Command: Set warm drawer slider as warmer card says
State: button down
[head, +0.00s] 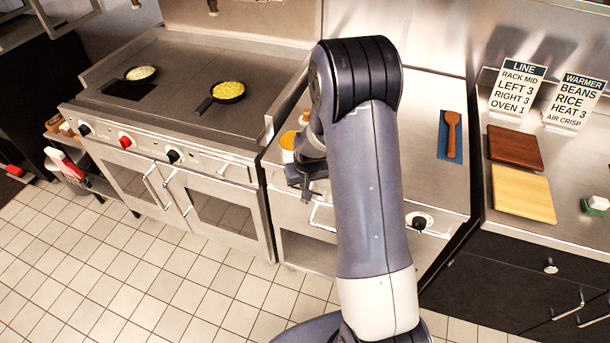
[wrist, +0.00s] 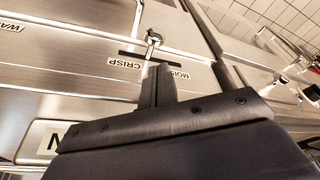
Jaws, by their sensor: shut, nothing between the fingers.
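The warmer card (head: 577,102) stands at the back right and reads beans, rice, heat 3, air crisp. The slider knob (wrist: 154,38) is a small shiny lever in a dark slot on the steel front. The CRISP label (wrist: 125,64) is left of my fingers and a partly covered MOIST label (wrist: 180,74) is right. The knob appears between the slot's ends; the fingers hide part of the slot. My gripper (wrist: 160,72) is shut and empty, its tips close to the knob; contact is unclear. In the head view my gripper (head: 303,192) is by the warmer front.
A dark knob (head: 420,223) is on the warmer front, right of my arm. A stove with two pans (head: 228,91) stands left. A wooden spoon (head: 452,132) on a blue mat and two boards (head: 523,193) lie right.

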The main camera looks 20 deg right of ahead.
jog(key=shift+p+x, duration=0.4)
jog(key=shift+x, duration=1.8)
